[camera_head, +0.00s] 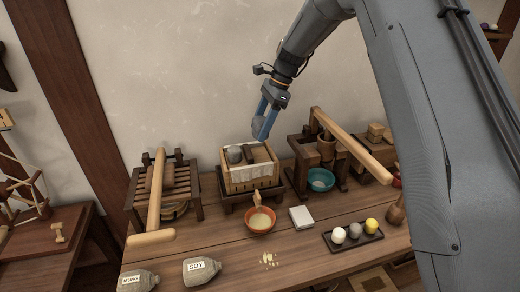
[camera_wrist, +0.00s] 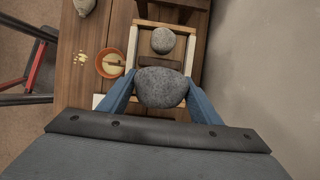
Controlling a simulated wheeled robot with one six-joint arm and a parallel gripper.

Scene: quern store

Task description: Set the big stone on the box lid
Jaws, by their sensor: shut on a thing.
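My gripper (camera_head: 263,125) is shut on the big grey stone (camera_wrist: 161,88), which sits between its blue fingers in the wrist view. In the head view the big stone (camera_head: 258,126) is partly hidden by the fingers, held in the air above the box's right back part. The pale wooden box (camera_head: 252,183) is lined with white cloth and stands on a dark stand. A smaller grey stone (camera_head: 235,154) rests at the left on the box lid, beside a dark bar (camera_head: 248,153). The wrist view shows the smaller stone (camera_wrist: 163,40) and the bar (camera_wrist: 160,63); the lid is mostly hidden.
An orange bowl (camera_head: 260,220) with a wooden tool stands in front of the box. A white block (camera_head: 301,217) lies right of it. A slatted wooden press (camera_head: 195,190) stands left; a lever press with a long beam (camera_head: 350,145) and teal bowl (camera_head: 321,180) stand right.

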